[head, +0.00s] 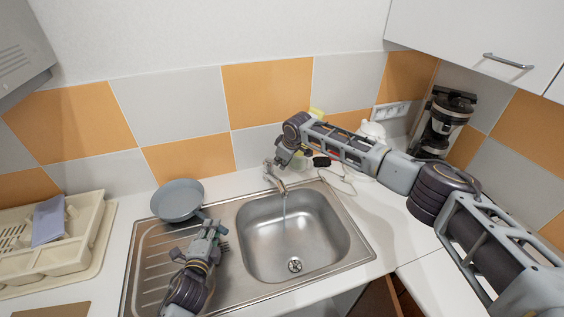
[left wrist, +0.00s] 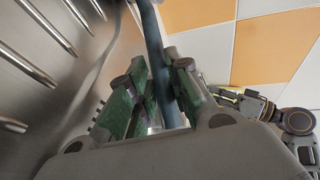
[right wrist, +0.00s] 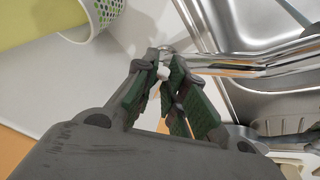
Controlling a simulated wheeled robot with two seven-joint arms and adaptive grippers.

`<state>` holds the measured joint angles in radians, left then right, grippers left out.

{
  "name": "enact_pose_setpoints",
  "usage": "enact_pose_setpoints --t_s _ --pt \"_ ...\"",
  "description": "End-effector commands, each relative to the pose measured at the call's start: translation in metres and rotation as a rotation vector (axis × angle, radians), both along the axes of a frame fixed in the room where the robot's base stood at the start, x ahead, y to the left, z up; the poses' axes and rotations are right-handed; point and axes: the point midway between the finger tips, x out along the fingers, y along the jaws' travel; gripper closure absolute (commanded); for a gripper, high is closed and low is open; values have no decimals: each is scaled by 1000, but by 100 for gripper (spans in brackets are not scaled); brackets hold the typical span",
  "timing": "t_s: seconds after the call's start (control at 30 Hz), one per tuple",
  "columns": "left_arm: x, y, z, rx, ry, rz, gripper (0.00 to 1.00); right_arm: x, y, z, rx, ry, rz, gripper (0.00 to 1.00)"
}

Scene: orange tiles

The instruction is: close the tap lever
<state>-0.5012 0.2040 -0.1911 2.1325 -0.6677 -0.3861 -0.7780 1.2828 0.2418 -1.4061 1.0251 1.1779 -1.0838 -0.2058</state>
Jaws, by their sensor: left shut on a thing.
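The chrome tap (head: 274,178) stands at the back edge of the steel sink, and a thin stream of water (head: 284,204) runs from its spout. My right gripper (head: 281,160) is at the tap's top. In the right wrist view the tap (right wrist: 255,64) lies just beyond my right fingertips (right wrist: 165,68). A small pale knob, perhaps the lever's end, shows between these close-set fingers; I cannot tell if they grip it. My left gripper (head: 215,230) is over the drainboard, shut on the handle (left wrist: 157,60) of the blue-grey pan (head: 178,200).
The sink basin (head: 262,235) is empty. A dish rack (head: 85,250) stands at the left and a coffee maker (head: 443,125) at the back right. A white cabinet (head: 500,35) hangs at upper right.

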Motion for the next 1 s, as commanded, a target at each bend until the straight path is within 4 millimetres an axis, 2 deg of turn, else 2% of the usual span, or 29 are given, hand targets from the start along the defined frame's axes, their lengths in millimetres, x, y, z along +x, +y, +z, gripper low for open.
enact_pose_setpoints --t_s 0.5,1.0 --pt "0 0 2 2 -3 0 100 0 0 -2 7 -4 0 100" --pt "0 0 1 2 -3 0 100 0 2 -13 111 -82 1 100"
